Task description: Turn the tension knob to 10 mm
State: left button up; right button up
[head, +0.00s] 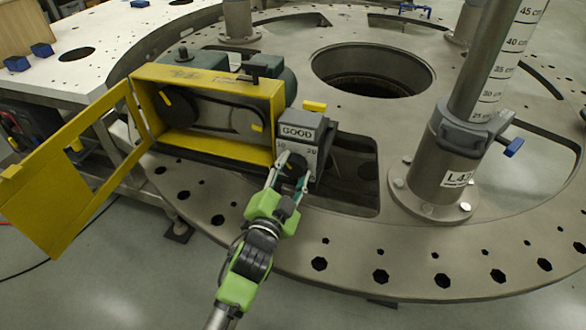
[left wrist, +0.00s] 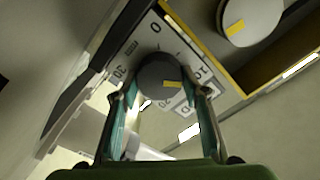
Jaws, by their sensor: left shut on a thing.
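The tension knob (head: 297,163) is a dark round knob on the front of a small grey box (head: 314,132) marked GOOD. My left gripper (head: 288,176) is shut on the knob, one finger on each side, as the left wrist view (left wrist: 166,90) also shows. My right gripper is in neither view.
A yellow belt housing (head: 205,83) with its door (head: 65,175) swung open stands left of the box. A grey post (head: 445,165) with a height scale stands to the right. The round turret plate (head: 350,240) has several holes and cut-outs.

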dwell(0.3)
pick_arm(q)
jog(key=o, duration=1.1)
jog(key=shift+o, duration=0.2)
jog(key=v, duration=1.2)
